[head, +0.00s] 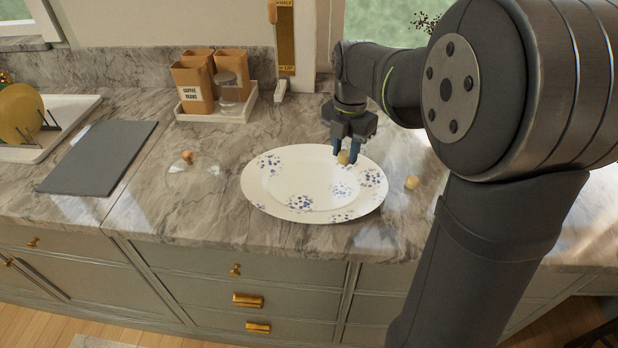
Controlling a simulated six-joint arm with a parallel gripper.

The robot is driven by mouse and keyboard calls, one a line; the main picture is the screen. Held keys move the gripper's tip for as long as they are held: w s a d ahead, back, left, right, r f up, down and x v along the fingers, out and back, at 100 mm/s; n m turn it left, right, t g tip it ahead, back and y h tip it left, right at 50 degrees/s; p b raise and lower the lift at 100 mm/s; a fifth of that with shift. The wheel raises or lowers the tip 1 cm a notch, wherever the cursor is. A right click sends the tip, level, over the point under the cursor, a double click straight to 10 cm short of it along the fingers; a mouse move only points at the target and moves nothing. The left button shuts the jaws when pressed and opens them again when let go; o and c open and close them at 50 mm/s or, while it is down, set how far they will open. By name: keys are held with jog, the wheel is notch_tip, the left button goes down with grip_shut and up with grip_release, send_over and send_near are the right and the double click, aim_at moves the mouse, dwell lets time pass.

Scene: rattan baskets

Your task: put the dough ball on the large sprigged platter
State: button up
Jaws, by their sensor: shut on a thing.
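The large platter (270,194) is white and oval with blue sprigs, and lies flat on the marble counter. My gripper (347,158) is above the platter's back right part, fingers pointing down. It is shut on a small pale tan dough ball (343,156), which shows between the blue fingertips. The ball looks to be above the platter's surface, but the exact gap cannot be told. A second similar pale ball (412,183) lies on the counter just right of the platter.
A clear glass lid with a wooden knob (187,157) sits left of the platter. A dark grey board (98,157) lies farther left. A white tray (217,115) with brown bags and a glass jar stands behind. The counter's front edge (300,244) is close to the platter.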

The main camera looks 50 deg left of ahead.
send_over(304, 183)
notch_tip(304, 183, down, 6)
jog(key=shift+f, duration=2.05)
jog(key=shift+f, duration=0.1)
jog(key=o, duration=0.6)
jog(key=shift+o, duration=0.2)
notch_tip(304, 183, up, 12)
